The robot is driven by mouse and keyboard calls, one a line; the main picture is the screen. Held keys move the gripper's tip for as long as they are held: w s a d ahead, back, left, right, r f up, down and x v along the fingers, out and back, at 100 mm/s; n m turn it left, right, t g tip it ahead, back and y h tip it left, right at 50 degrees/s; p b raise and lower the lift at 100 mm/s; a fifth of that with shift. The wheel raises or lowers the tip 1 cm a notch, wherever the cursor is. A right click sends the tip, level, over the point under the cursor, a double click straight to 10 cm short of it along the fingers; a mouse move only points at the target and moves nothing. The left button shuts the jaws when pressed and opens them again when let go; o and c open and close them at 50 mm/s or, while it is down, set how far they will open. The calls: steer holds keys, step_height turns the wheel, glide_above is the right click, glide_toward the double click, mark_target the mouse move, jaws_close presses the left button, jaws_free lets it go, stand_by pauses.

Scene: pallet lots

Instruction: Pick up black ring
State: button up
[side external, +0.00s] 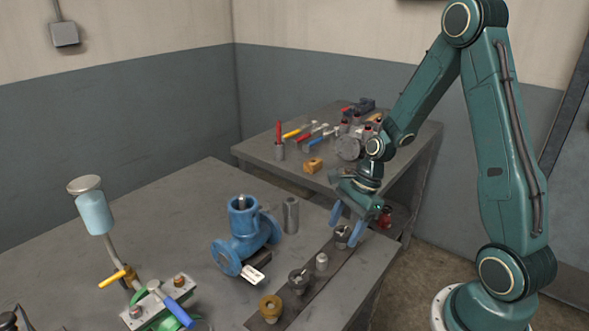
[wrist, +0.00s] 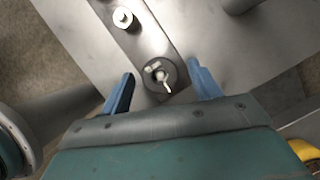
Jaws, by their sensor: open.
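A dark round ring-like part (side external: 342,236) sits at the far end of a dark strip on the bench. In the wrist view the dark part (wrist: 151,82) has small pale pieces in its middle. My gripper (side external: 346,227) is open and points down, its two blue fingers apart on either side of this part. In the wrist view the open fingers of my gripper (wrist: 161,75) flank it, with nothing held. A second dark round part (side external: 298,282) sits nearer on the same strip. I cannot tell which of the two is the black ring.
The strip (side external: 326,285) also bears a silver part (side external: 321,262) and a brass part (side external: 271,308). A blue valve body (side external: 244,240) and a grey cylinder (side external: 290,215) stand to the left. Another bench (side external: 245,151) with tools is behind.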

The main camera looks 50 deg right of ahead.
stand_by(0.3)
steer(key=c, duration=1.1)
steer(key=shift+o, duration=0.2)
steer(key=shift+r, duration=0.15)
step_height(320, 180, up, 20)
stand_by(0.5)
steer(key=w+a, duration=0.5)
steer(key=w+a+n, duration=0.1)
steer(key=w+a, duration=0.4)
steer(key=a, duration=0.1)
steer(key=w+a+n, duration=0.1)
steer(key=w+a, duration=0.4)
steer(key=a, duration=0.1)
steer(key=shift+r+g+y, duration=0.2)
steer(key=shift+g+y, duration=0.1)
steer(key=shift+g, duration=0.1)
